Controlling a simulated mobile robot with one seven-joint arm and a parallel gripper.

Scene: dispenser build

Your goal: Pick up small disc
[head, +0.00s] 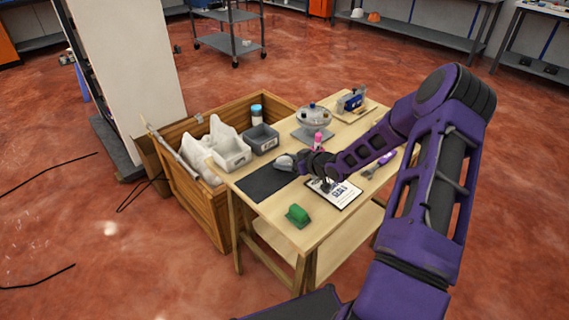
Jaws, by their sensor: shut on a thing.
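My gripper (325,186) points down over the clipboard (347,194) near the middle of the table (275,211). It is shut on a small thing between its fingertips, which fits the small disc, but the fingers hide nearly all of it. I cannot tell whether the held thing touches the clipboard or hangs just above it. A round grey dispenser-like stand (313,117) with small pieces on top is at the back of the table.
A green block (297,215) lies near the front edge. A dark mat (265,183), grey bins (233,154), a pink item (318,138), a purple-handled tool (380,164) and a blue device (350,101) crowd the table. A wooden crate (208,209) adjoins its left side.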

